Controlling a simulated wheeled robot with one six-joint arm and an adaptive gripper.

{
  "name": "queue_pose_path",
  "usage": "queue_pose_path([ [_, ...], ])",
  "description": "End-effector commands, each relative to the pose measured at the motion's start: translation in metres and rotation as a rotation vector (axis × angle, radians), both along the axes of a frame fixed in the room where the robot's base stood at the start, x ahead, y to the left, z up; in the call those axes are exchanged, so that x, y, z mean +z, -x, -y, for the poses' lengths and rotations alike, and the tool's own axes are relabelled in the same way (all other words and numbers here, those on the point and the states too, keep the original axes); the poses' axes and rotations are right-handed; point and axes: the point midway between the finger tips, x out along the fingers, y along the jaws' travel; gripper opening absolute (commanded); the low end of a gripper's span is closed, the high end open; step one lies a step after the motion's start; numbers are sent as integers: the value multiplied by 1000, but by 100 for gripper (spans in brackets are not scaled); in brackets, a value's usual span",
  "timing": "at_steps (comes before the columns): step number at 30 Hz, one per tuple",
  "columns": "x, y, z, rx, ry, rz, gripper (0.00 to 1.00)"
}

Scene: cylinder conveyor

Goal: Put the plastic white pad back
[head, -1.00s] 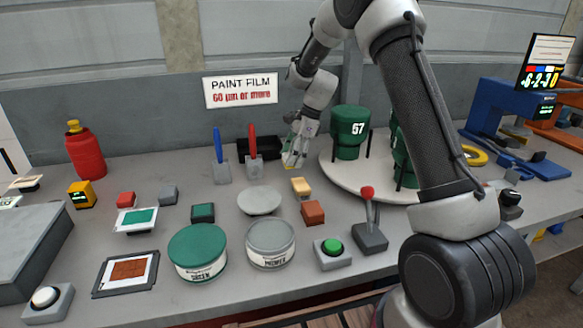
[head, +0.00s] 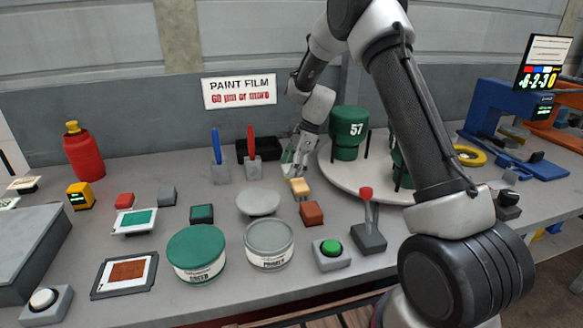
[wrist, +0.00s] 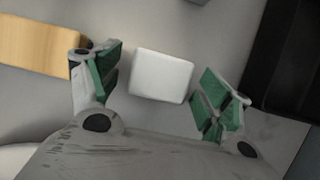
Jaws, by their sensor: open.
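The white pad (wrist: 161,76) shows in the wrist view as a small pale block with rounded corners on the grey bench top. It lies between the spread green-lined fingers of my gripper (head: 293,171), with a gap on each side. My gripper is open and empty, pointing down beside the tan block (head: 300,187). In the head view I cannot make out the pad, which seems hidden by the fingers.
The tan block is also close to the left finger in the wrist view (wrist: 38,45). A black tray (head: 243,150) stands behind left, beside red-handled and blue-handled tools (head: 252,150). A round platform with green drums (head: 349,135) is close on the right.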

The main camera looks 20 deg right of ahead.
Motion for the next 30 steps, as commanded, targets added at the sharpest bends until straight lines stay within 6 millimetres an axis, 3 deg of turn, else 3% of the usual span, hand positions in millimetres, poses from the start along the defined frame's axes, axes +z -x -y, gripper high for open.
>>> queue_pose_path([
  [8,10,0,3,0,0,1,79],
  [21,94,0,38,-2,0,2,79],
  [30,114,0,46,0,0,0,79],
])
